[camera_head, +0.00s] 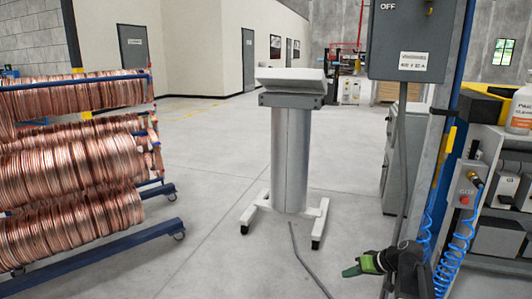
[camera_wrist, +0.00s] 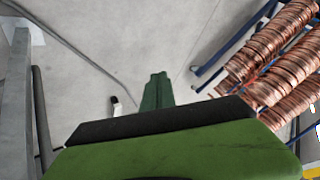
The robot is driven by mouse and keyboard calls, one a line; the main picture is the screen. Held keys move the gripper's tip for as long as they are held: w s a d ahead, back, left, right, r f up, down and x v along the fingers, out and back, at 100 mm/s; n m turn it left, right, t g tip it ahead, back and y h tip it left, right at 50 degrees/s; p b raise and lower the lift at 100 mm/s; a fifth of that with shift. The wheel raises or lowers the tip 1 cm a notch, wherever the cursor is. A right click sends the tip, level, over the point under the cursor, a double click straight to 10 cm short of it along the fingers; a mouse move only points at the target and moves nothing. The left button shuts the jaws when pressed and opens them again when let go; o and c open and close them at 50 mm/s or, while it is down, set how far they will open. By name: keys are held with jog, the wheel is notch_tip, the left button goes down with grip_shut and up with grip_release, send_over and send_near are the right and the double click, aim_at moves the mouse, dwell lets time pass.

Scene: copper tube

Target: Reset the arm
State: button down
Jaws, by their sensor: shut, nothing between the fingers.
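My gripper (camera_head: 350,271) shows low and right of centre in the head view, with green fingers pointing left and a dark arm behind it. In the wrist view its green fingers (camera_wrist: 157,85) are together with nothing between them, over bare concrete floor. It is apart from everything around it. The rest of my arm is mostly out of the head view.
A blue rack (camera_head: 100,257) of copper coils (camera_head: 75,165) stands at left. A grey pedestal (camera_head: 291,160) on a wheeled white base stands in the centre. A grey control box (camera_head: 412,35) and blue coiled hoses (camera_head: 460,235) are at right. A cable lies on the floor.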

jog(key=s+a+f+m+g+h+b, duration=0.1)
jog(key=s+a+f+g+h+b, duration=0.4)
jog(key=s+a+f, duration=0.9)
notch_tip(320, 180, up, 41)
jog(key=w+a+h+p, duration=0.1)
jog(key=p, duration=3.8)
jog(key=shift+w+g, duration=0.2)
jog(key=shift+g, duration=0.2)
jog(key=shift+a+f, duration=0.1)
